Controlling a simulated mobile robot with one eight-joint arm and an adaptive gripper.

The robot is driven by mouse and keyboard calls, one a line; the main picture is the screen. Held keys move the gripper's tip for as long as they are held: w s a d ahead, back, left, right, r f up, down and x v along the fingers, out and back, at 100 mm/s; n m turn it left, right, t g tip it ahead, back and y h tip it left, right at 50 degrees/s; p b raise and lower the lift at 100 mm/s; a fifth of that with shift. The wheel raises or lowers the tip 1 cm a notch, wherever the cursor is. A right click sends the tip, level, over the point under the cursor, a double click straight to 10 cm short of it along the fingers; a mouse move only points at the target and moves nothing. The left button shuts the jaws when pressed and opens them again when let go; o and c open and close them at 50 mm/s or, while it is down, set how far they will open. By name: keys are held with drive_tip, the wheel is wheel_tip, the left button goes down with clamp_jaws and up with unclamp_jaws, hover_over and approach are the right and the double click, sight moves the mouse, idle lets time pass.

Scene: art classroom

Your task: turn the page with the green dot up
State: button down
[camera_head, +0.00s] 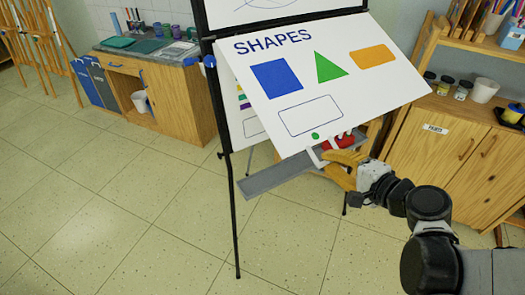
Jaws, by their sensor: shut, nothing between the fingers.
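The page headed "SHAPES" (285,85) hangs on a black easel and is swung out at an angle. It carries a blue square, a green triangle, an orange rectangle and an empty outlined box. The green dot (315,136) is near its lower edge. My gripper (318,156), with yellow links, is at that lower edge, just below the dot. It is shut with nothing held; the page partly hides the fingertips, and I cannot tell whether they touch it. Part of another page (246,128) with coloured marks shows behind at the left.
The easel's grey tray (275,178) lies below the page, with a red object (343,141) near my gripper. A wooden cabinet (445,150) stands close at the right. A counter with a sink (150,45) is at the back left. The floor at left is clear.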

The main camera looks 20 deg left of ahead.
wheel_tip(320, 180, up, 7)
drive_tip(key=s+d+p, duration=0.1)
drive_tip(key=d+p, duration=0.1)
drive_tip(key=p, duration=0.3)
drive_tip(key=shift+s+f, duration=0.15)
drive_tip(key=shift+s, duration=0.25)
wheel_tip(320, 180, up, 9)
drive_tip(key=s+d+p, duration=0.1)
drive_tip(key=p, duration=0.7)
drive_tip(key=shift+r, duration=0.2)
drive_tip(key=shift+r, duration=0.1)
wheel_tip(320, 180, up, 9)
drive_tip(key=p, duration=0.8)
drive_tip(key=shift+w, duration=0.15)
drive_tip(key=shift+a+r, duration=0.1)
wheel_tip(320, 180, up, 9)
drive_tip(key=w+a+p, duration=0.1)
drive_tip(key=p, duration=0.6)
drive_tip(key=shift+w+a+p, duration=0.25)
drive_tip(key=shift+a+p, duration=0.05)
drive_tip(key=shift+a, duration=0.1)
